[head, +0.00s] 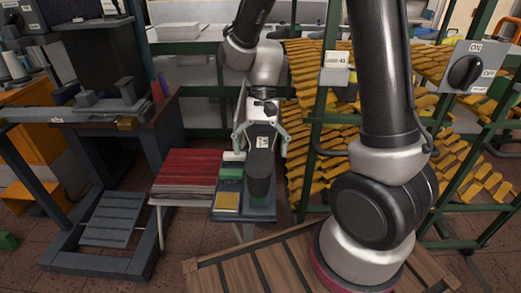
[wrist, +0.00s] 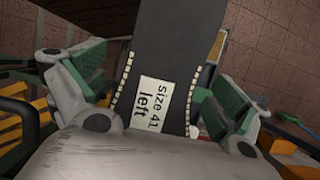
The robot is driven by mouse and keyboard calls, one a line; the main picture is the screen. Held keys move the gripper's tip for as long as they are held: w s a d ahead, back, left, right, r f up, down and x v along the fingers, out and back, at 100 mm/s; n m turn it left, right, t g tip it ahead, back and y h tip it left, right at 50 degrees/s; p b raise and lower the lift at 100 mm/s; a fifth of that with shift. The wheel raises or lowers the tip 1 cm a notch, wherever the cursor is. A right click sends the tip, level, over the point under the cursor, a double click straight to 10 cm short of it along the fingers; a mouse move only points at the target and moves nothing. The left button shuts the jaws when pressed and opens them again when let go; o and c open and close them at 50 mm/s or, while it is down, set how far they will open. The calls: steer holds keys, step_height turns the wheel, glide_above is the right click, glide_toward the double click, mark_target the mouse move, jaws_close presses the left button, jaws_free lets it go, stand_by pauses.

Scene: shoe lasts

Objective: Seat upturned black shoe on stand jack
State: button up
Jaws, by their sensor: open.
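The black shoe (head: 259,182) shows in the head view over the small grey side table, its wide dark end toward me. In the wrist view the shoe (wrist: 175,50) has white stitching down both edges and a white label reading "Size 41 left". My gripper (head: 260,142) is open at the shoe's far end, one finger on each side. In the wrist view the green finger pads stand apart from the shoe's sides, with gaps visible. The stand jack cannot be made out; whatever lies under the shoe is hidden by it.
The grey side table (head: 255,214) also holds a green block (head: 230,174) and a yellow pad (head: 228,202). A red-topped stack (head: 188,172) is on its left. Racks of yellow lasts (head: 311,130) stand close on the right. A dark machine (head: 103,70) stands at left.

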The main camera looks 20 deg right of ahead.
steer(key=v, duration=1.2)
steer(key=d+n, duration=0.1)
steer(key=s+f+n, duration=0.1)
steer(key=shift+d+f+n+t+h, duration=0.3)
steer(key=shift+d, duration=0.1)
steer(key=s+d+r+n+t, duration=0.1)
steer(key=s+d+r+t, duration=0.2)
steer(key=s, duration=0.4)
steer(key=s+d+r+n+t+h, duration=0.1)
steer(key=s+d+r+t, duration=0.3)
steer(key=s+d+r, duration=0.2)
steer(key=shift+s+d+t, duration=0.3)
steer(key=shift+s+d, duration=0.55)
steer(key=shift+d, duration=0.3)
